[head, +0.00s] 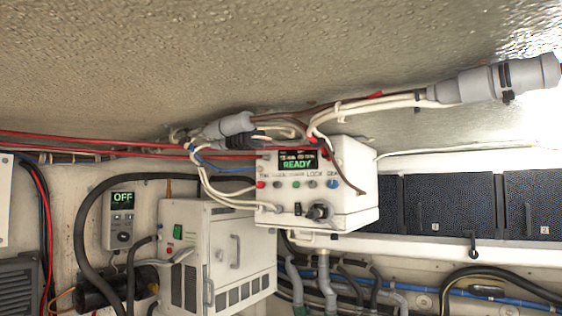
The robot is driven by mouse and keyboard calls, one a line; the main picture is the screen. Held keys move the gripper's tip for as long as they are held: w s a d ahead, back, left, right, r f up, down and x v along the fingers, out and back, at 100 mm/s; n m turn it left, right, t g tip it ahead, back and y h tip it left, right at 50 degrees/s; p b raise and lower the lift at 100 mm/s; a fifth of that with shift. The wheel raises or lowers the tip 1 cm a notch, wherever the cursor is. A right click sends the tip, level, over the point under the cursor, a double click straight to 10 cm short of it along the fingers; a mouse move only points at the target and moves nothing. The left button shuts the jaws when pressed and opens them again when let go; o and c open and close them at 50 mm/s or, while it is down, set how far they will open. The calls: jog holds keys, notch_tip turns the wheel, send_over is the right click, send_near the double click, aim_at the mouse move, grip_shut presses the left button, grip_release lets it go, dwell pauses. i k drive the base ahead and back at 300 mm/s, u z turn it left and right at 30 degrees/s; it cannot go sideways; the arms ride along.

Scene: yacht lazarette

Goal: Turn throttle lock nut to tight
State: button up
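A white control box (352,172) hangs in the middle of the head view, with a lit display (297,161) that reads READY. Below the display is a row of small coloured buttons (297,184) with labels, one of which reads LOCK. A dark round knob or nut (318,211) sticks out low on the front face, with a small black switch (297,208) to its left. I cannot tell for sure that this knob is the throttle lock nut, nor how tight it is. My gripper is not in view.
Red and white cables cross above the control box and hang over its left side. A white vented cabinet (216,257) stands below left, beside a panel (122,220) reading OFF. A large grey connector (497,80) is at upper right. Dark panels (450,205) line the right.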

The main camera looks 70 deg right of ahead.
aim_at(276, 184)
jog(key=z, duration=2.45)
